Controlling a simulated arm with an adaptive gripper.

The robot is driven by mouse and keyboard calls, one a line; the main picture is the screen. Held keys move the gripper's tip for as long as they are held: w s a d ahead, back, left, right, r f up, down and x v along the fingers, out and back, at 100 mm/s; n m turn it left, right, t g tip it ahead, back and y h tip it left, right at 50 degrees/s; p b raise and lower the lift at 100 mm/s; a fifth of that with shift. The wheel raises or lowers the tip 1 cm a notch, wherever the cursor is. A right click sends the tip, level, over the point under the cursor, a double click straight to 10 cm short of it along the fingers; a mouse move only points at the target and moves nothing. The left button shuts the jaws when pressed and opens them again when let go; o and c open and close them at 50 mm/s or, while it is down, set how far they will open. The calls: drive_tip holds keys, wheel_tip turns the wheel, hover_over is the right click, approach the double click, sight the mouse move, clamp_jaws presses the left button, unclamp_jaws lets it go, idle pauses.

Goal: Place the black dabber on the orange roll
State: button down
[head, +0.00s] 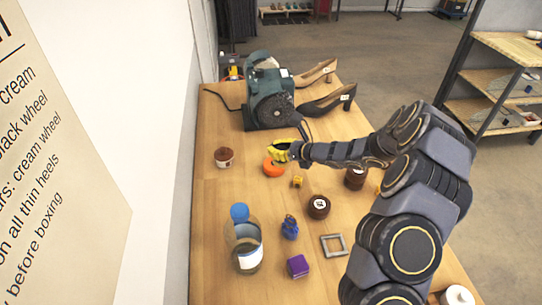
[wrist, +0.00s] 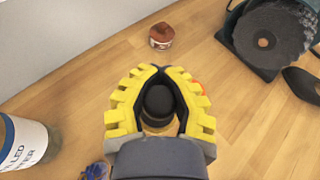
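My gripper (head: 283,150) has yellow fingers and is over the far left part of the table, close to the orange roll (head: 273,168). In the wrist view the fingers (wrist: 160,72) close around the black dabber (wrist: 158,100), which has a rounded dark top and a paler part below. The dabber is hidden by the fingers in the head view. The orange roll lies on the table just below and in front of the gripper. In the wrist view only a sliver of orange (wrist: 198,88) shows behind the right finger.
A brown-topped tin (head: 224,158) stands left of the roll. A green grinding machine (head: 268,95) and dark heeled shoe (head: 325,103) are behind. A blue-capped bottle (head: 245,255), purple cube (head: 298,266), grey frame (head: 334,245) and brown round container (head: 318,207) stand nearer.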

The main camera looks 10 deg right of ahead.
drive_tip(key=w+f, duration=0.3)
drive_tip(key=w, duration=0.3)
hover_over(269, 161)
drive_tip(key=s, duration=0.1)
wheel_tip(269, 161, down, 4)
drive_tip(key=shift+f, duration=0.25)
drive_tip(key=shift+w+f, duration=0.5)
drive_tip(key=shift+f, duration=1.7)
drive_tip(key=shift+f, duration=0.15)
drive_tip(key=c, duration=1.2)
unclamp_jaws()
drive_tip(key=shift+o, duration=0.2)
